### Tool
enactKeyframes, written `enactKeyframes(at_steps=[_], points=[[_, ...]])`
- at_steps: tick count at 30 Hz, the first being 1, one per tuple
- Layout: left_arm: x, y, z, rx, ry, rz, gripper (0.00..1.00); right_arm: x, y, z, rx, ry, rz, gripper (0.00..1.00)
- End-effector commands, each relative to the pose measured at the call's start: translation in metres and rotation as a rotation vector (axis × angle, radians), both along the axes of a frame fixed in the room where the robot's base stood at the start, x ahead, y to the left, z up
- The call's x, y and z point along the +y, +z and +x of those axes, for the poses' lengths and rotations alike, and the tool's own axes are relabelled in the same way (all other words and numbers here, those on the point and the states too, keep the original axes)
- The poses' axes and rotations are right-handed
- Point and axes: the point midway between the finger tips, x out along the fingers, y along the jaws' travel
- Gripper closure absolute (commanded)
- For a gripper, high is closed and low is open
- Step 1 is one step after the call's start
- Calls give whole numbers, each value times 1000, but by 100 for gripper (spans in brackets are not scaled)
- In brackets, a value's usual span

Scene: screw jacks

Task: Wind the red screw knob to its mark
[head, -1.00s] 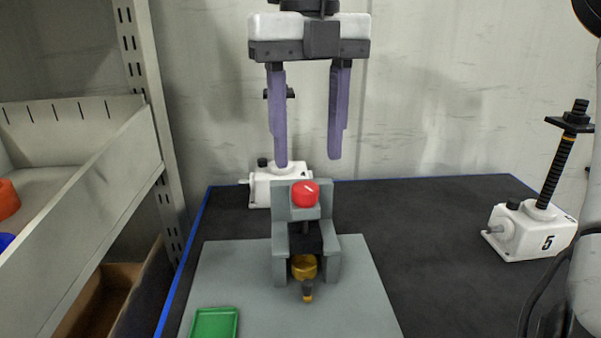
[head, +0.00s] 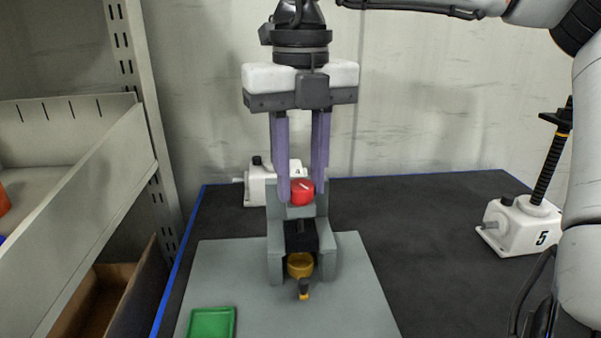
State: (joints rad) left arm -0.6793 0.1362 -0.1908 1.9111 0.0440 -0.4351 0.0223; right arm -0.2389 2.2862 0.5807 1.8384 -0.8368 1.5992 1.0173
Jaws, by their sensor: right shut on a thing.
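The red screw knob (head: 302,193), with a white line on its top, sits on top of a grey fixture (head: 275,245). My right gripper (head: 301,190) points down from above, its two purple fingers shut on the knob from its left and right sides. A brass-coloured round part (head: 300,265) with a dark, yellow-banded piece (head: 303,290) sits low at the front of the fixture. I cannot make out the mark for the knob. My left gripper is not in view.
The fixture stands on a grey board (head: 350,305) on a dark table with a blue edge. A green tray (head: 212,322) lies at the front left. White screw jacks stand behind the fixture (head: 258,187) and at the right (head: 520,228). Shelving (head: 90,190) borders the left.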

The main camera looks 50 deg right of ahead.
Motion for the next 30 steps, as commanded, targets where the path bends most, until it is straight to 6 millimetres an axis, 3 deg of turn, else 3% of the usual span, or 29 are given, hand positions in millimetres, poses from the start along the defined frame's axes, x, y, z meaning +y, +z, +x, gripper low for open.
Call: enactKeyframes(at_steps=[13,30], points=[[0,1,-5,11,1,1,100,0,2,0,-1,131,-4,94],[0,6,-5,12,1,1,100,0,0,1,-3,649,-3,94]])
